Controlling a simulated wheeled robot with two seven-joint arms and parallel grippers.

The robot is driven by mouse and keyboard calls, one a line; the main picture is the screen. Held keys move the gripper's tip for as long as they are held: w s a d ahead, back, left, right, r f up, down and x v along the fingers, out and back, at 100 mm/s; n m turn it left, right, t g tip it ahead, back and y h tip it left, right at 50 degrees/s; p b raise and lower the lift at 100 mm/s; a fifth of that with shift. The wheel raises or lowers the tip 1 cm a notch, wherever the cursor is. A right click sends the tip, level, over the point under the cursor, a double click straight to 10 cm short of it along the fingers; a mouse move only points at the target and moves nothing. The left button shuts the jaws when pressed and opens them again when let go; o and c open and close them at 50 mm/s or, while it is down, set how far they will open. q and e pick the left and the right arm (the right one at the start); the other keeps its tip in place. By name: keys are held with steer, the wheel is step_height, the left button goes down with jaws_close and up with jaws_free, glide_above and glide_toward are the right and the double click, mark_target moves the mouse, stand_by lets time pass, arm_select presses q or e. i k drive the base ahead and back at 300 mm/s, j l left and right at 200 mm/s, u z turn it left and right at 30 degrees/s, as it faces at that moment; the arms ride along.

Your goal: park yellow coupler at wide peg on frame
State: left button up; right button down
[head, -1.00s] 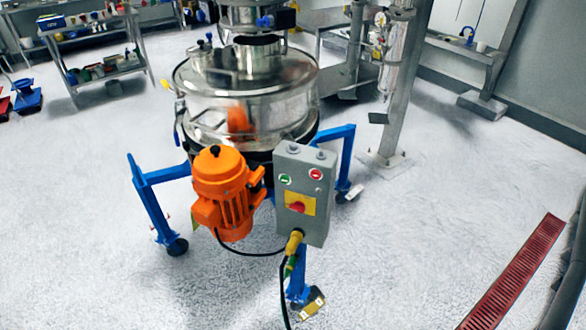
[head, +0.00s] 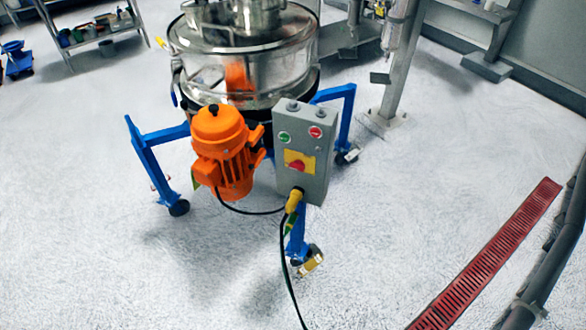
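The yellow coupler (head: 294,201) is at the underside of the grey control box (head: 301,158), with a black cable (head: 284,262) hanging from it to the floor. A green part (head: 290,224) shows just below the coupler, against the blue frame (head: 148,165). The frame stands on casters under the steel sifter (head: 245,60). I cannot make out a wide peg on the frame at this size. Neither of my grippers is in view.
An orange motor (head: 224,152) hangs beside the control box. A steel post (head: 398,70) stands behind right. A red floor grate (head: 490,255) and a dark pipe (head: 560,255) run along the right.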

mark_target(295, 195)
steer(key=i+j+z, duration=0.1)
steer(key=j+z, duration=0.25)
steer(key=j, duration=0.7)
steer(key=k+j+z, duration=0.1)
steer(key=j+z, duration=0.25)
steer(key=j, duration=0.75)
